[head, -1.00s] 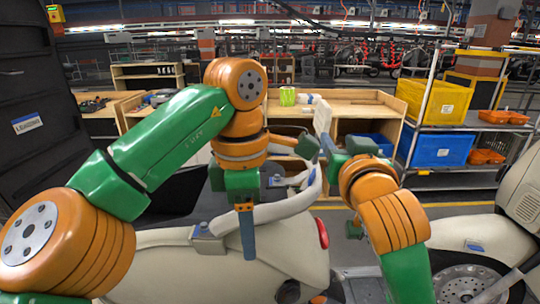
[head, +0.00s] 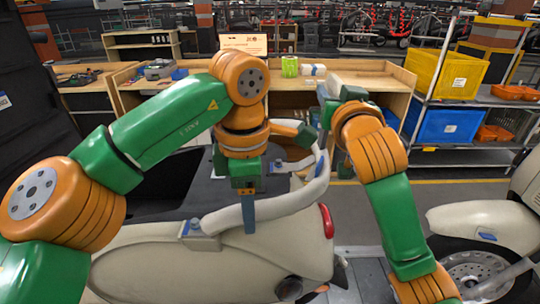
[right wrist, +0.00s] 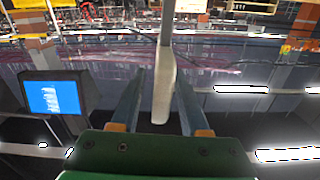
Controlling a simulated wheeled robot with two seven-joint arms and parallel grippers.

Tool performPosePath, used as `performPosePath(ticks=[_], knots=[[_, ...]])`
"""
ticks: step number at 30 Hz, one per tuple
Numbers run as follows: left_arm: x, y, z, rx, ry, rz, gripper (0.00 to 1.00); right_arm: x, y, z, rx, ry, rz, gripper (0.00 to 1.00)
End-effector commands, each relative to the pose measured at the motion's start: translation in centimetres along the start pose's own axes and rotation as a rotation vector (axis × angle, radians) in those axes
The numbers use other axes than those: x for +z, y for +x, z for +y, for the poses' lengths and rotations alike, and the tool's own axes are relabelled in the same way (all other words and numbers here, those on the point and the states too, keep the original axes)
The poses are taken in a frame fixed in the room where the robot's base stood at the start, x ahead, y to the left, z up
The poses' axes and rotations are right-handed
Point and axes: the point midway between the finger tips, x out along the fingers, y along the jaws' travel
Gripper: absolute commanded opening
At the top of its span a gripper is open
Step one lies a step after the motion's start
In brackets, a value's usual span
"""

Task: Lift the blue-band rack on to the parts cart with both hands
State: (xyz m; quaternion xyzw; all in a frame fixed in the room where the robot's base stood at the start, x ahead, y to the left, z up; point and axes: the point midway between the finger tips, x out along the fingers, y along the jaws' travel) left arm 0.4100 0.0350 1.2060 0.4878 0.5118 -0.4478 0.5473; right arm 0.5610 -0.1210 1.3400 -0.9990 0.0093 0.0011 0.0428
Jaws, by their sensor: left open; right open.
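A pale curved rail with blue-marked mounts (head: 275,208), which looks like the blue-band rack, sits on the tail of a cream scooter (head: 220,255). My left gripper (head: 249,216) is open and points down at the rail's near side. One finger shows in front of the rail; whether the other is behind it is hidden. My right gripper (head: 324,104) is open beyond the rail's right end, partly hidden by my arm. In the right wrist view its fingers (right wrist: 160,100) stand apart with a pale upright bar (right wrist: 163,95) between them. I cannot tell which thing is the parts cart.
A metal shelf unit (head: 440,148) at right holds a yellow bin (head: 446,72), a blue bin (head: 449,125) and orange trays. A wooden bench (head: 345,75) stands behind the scooter. Another scooter's wheel (head: 475,272) is at lower right. Grey floor lies between the scooters.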

Motion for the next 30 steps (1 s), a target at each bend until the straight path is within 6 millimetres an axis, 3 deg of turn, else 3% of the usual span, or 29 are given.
performPosePath(ticks=[6, 15, 20, 22, 30], knots=[[0.0, 2.2, 0.0, 0.000, 0.001, 0.001, 0.62, 0.0, 2.2, 0.0, 0.000, 0.000, -0.001, 0.45], [0.0, 2.4, 0.0, 0.000, 0.000, 0.000, 0.62, 0.0, 2.4, 0.0, -0.001, 0.001, 0.001, 0.45], [0.0, 2.4, 0.0, 0.000, 0.000, 0.000, 0.22, 0.0, 2.4, 0.0, -0.001, 0.001, 0.000, 0.04], [0.0, 2.4, 0.0, 0.000, 0.000, 0.000, 0.03, 0.0, 2.4, 0.0, -0.001, 0.001, 0.000, 0.00], [0.0, 2.4, 0.0, 0.001, 0.000, 0.000, 0.00, 0.0, 2.4, 0.0, 0.000, 0.000, 0.000, 0.00]])
